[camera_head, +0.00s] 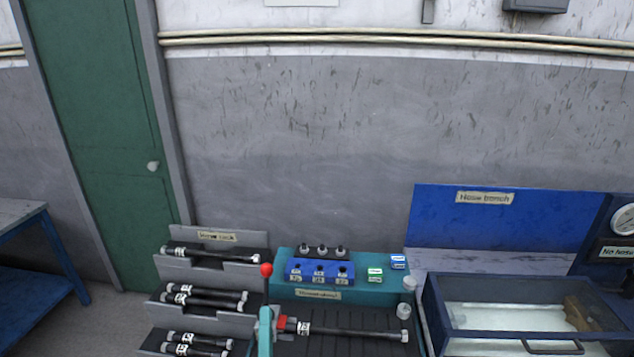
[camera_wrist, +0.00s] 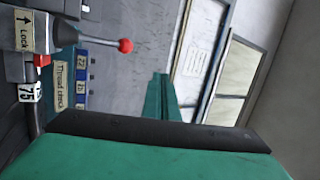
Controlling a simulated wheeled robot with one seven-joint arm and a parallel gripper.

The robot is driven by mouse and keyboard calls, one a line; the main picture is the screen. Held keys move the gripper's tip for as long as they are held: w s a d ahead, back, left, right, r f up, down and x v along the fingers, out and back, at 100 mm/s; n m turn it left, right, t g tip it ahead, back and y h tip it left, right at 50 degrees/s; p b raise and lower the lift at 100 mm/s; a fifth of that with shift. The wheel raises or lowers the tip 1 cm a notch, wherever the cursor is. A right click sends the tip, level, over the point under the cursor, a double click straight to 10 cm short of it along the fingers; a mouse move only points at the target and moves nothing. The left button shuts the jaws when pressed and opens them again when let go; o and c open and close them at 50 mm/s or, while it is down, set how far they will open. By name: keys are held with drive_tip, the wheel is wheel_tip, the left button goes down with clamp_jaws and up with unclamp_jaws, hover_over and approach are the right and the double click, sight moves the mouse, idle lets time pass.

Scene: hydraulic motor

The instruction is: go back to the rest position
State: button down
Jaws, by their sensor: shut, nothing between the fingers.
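My gripper (camera_wrist: 162,95) shows in the wrist view as narrow green fingers, shut together and empty, beyond a black bar and a broad green surface. The fingers point up in that picture, clear of the bench things at its left. My gripper does not show in the head view. A black hose (camera_head: 355,331) with a white tag lies along the teal bench. Its left end is at a red part (camera_head: 282,322), next to a lever with a red knob (camera_head: 266,270). The knob also shows in the wrist view (camera_wrist: 125,46).
A grey rack (camera_head: 172,268) with several hoses stands at the left. The blue thread check block (camera_head: 320,279) sits behind the hose. A lidded glass tank (camera_head: 470,318) is at the right, before a blue panel (camera_head: 435,215). A blue table (camera_head: 45,280) stands far left.

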drive_tip(key=s+d+f+n+g+h, duration=0.1)
drive_tip(key=s+d+f+n, duration=0.1)
drive_tip(key=s+d+f, duration=0.3)
drive_tip(key=s+d+f+n+g+h, duration=0.1)
drive_tip(key=s+d+f+n, duration=0.2)
drive_tip(key=s, duration=0.5)
drive_tip(key=s+d+f+n+g+h, duration=0.1)
drive_tip(key=s+d+f+n, duration=0.15)
drive_tip(key=s+f, duration=0.3)
drive_tip(key=s+d+n+g, duration=0.2)
drive_tip(key=s+n, duration=0.1)
drive_tip(key=s, duration=0.7)
drive_tip(key=s+d+n+g, duration=0.2)
drive_tip(key=s+n, duration=0.2)
drive_tip(key=s, duration=0.7)
drive_tip(key=shift+s+f+h, duration=0.15)
drive_tip(key=shift+f+h, duration=0.15)
drive_tip(key=shift+f, duration=0.1)
drive_tip(key=shift+d, duration=0.1)
